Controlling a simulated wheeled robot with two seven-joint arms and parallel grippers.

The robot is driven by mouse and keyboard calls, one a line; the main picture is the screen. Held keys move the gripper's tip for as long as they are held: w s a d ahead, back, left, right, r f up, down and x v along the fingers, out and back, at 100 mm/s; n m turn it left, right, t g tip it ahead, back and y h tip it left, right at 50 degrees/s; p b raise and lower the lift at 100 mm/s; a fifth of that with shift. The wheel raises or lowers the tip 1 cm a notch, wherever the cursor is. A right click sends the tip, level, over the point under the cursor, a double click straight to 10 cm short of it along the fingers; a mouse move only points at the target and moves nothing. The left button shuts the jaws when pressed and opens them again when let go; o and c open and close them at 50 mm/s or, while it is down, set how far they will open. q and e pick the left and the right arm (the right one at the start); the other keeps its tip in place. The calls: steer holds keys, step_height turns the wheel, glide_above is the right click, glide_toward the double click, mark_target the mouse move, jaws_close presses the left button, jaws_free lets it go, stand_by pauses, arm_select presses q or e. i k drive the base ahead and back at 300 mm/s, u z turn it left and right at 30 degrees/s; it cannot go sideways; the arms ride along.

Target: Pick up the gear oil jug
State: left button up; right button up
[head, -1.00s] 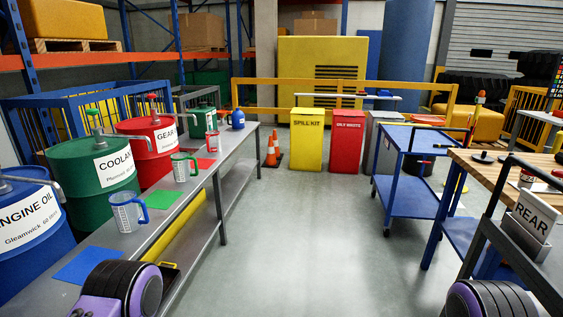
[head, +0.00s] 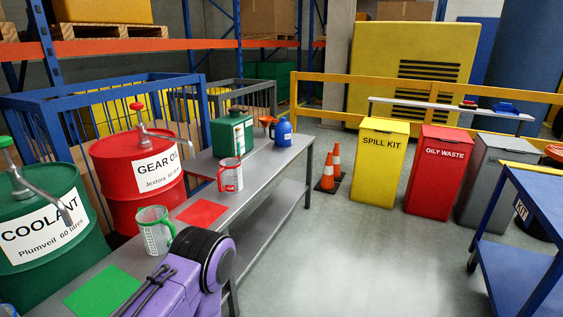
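A clear measuring jug with a red handle and red markings (head: 230,175) stands upright on the grey bench, behind the red mat. It is in front of the red GEAR OIL drum (head: 140,180), so I take it for the gear oil jug. A similar jug with a green handle (head: 155,232) stands nearer, between the green and red mats. A purple and black part of my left arm is at the bottom, over the near edge of the bench. Neither gripper shows, and nothing is seen held.
The grey bench (head: 262,160) also bears a green canister (head: 232,133) and a blue bottle (head: 284,132). The green COOLANT drum (head: 45,230) stands beside it. Traffic cones (head: 329,170), bins and a blue cart (head: 515,270) stand right. The floor between is clear.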

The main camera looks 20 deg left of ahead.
mark_target(230, 171)
steer(key=i, duration=1.9)
steer(key=u, duration=1.1)
